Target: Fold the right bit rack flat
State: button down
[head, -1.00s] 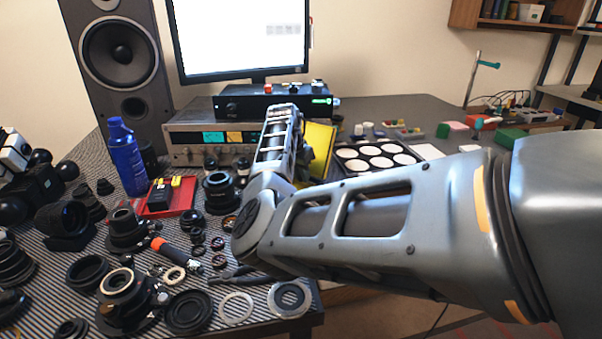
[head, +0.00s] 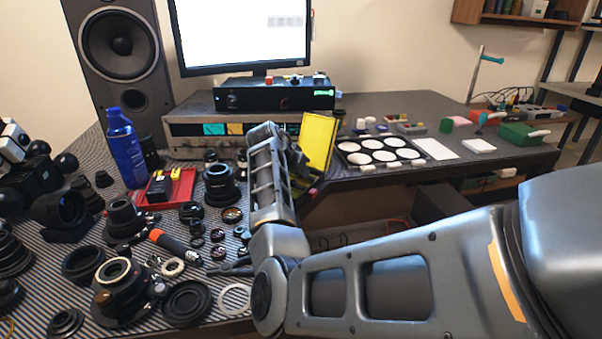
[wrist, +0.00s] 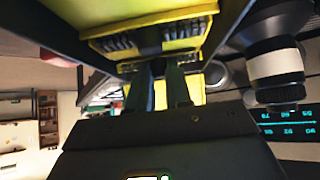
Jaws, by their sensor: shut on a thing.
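A yellow panel (head: 319,138), which I take to be part of the bit case, stands steeply tilted behind my forearm in the head view. In the wrist view, a yellow bit rack (wrist: 150,17) with rows of dark bits crosses the top, and more yellow shows below, behind my fingers. My gripper (wrist: 160,72) is shut on the rack, its dark fingers close together at the rack's middle. The exact contact is dark and partly hidden. In the head view my arm hides the case's lower part and most of the gripper.
Left of my arm, the striped mat holds several lens parts, an orange-handled tool (head: 174,244), a red tray (head: 184,186) and a blue bottle (head: 125,148). A palette of white discs (head: 343,147) lies right of the panel. The monitor (head: 240,35) stands behind.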

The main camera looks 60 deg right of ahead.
jog(key=shift+a+f+h+b, duration=0.25)
jog(key=shift+f+h+b, duration=0.1)
jog(key=shift+h+b, duration=0.65)
jog(key=shift+r, duration=0.1)
jog(key=c, duration=1)
grip_release()
jog(key=shift+c, duration=0.2)
jog(key=shift+v, duration=3.85)
jog(key=shift+w, duration=0.1)
jog(key=shift+c, duration=0.4)
